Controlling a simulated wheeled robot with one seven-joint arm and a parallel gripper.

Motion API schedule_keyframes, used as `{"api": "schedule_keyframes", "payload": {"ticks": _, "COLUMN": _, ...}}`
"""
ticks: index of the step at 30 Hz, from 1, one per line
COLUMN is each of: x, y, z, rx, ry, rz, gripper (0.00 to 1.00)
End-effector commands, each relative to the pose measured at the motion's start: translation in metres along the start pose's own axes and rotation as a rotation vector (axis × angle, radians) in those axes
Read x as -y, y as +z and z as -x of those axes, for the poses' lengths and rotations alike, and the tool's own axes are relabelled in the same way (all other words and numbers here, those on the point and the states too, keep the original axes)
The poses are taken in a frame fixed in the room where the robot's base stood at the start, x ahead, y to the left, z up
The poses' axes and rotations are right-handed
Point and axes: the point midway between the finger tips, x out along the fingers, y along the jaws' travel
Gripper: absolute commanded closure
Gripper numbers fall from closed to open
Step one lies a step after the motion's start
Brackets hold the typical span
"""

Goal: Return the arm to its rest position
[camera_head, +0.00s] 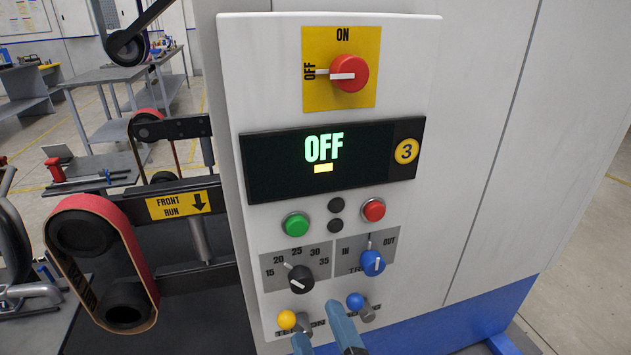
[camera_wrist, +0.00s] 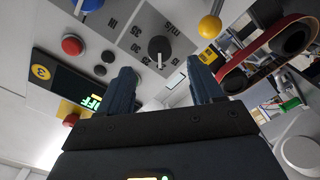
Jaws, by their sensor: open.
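My gripper (camera_head: 316,320) shows at the bottom edge of the head view as two blue fingers in front of the panel's lower part. In the wrist view my gripper (camera_wrist: 164,76) is open, with nothing between its fingers. The white control panel (camera_head: 405,70) stands ahead, upside down in the wrist view. Its red rotary switch (camera_head: 350,73) points to OFF, and the display (camera_head: 324,150) reads OFF. The black dial (camera_head: 299,278) points near 20, and it also shows beyond the fingers in the wrist view (camera_wrist: 160,46). The rest of my arm is hidden.
Levers with a yellow ball (camera_head: 287,319) and a blue ball (camera_head: 355,300) stick out near my fingers. A belt sander (camera_head: 145,270) stands left of the panel. Grey workbenches (camera_head: 115,75) are farther back. Open floor (camera_head: 580,255) lies at the right.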

Motion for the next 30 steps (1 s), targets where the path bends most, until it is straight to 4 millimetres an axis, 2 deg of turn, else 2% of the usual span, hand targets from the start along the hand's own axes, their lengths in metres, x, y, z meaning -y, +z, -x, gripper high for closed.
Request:
{"api": "schedule_keyframes", "payload": {"ticks": 5, "x": 0.006, "y": 0.032, "z": 0.037, "rx": 0.042, "ry": -0.031, "rz": -0.084, "gripper": 0.35}}
{"api": "schedule_keyframes", "payload": {"ticks": 9, "x": 0.007, "y": 0.064, "z": 0.089, "rx": 0.094, "ry": -0.053, "rz": -0.213, "gripper": 0.35}}
{"api": "schedule_keyframes", "payload": {"ticks": 15, "x": 0.000, "y": 0.094, "z": 0.167, "rx": 0.170, "ry": -0.049, "rz": -0.408, "gripper": 0.35}}
{"api": "schedule_keyframes", "payload": {"ticks": 19, "x": -0.010, "y": 0.103, "z": 0.216, "rx": 0.223, "ry": -0.025, "rz": -0.533, "gripper": 0.35}}
{"api": "schedule_keyframes", "payload": {"ticks": 24, "x": -0.029, "y": 0.106, "z": 0.276, "rx": 0.290, "ry": 0.031, "rz": -0.692, "gripper": 0.35}}
{"api": "schedule_keyframes", "payload": {"ticks": 30, "x": -0.052, "y": 0.100, "z": 0.327, "rx": 0.349, "ry": 0.106, "rz": -0.832, "gripper": 0.35}}
